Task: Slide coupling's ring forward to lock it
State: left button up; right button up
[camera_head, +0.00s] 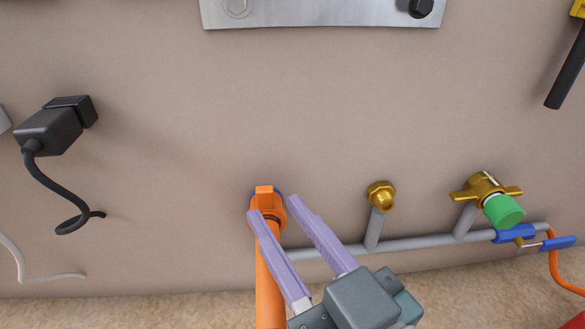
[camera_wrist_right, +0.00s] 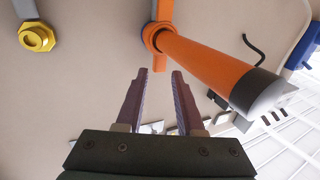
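The orange coupling (camera_head: 265,205) is on the wall at lower centre, with a blue edge showing behind it. An orange tube (camera_head: 268,285) runs from it toward the camera. In the right wrist view the coupling's ring (camera_wrist_right: 152,37) sits at the wall end of the thick orange tube (camera_wrist_right: 205,65), which ends in a dark and grey part. My right gripper (camera_head: 272,207) is open, with two purple fingers. One finger overlaps the tube in the head view. In the wrist view the fingertips (camera_wrist_right: 159,72) are apart, with nothing between them, below the ring. My left gripper is out of view.
A grey pipe (camera_head: 400,243) runs along the wall, with a brass cap (camera_head: 381,195) and a brass valve with a green end (camera_head: 500,208) to the right. Blue-handled fittings (camera_head: 515,234) sit at far right. A black plug with cable (camera_head: 52,128) is at left.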

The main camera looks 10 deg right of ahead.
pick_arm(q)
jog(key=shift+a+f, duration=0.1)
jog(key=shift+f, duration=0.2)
pick_arm(e)
jog(key=v, duration=0.7)
jog(key=shift+s+d, duration=0.15)
jog(key=shift+s, duration=0.2)
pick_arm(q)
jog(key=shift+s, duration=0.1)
pick_arm(e)
jog(key=shift+s, duration=0.1)
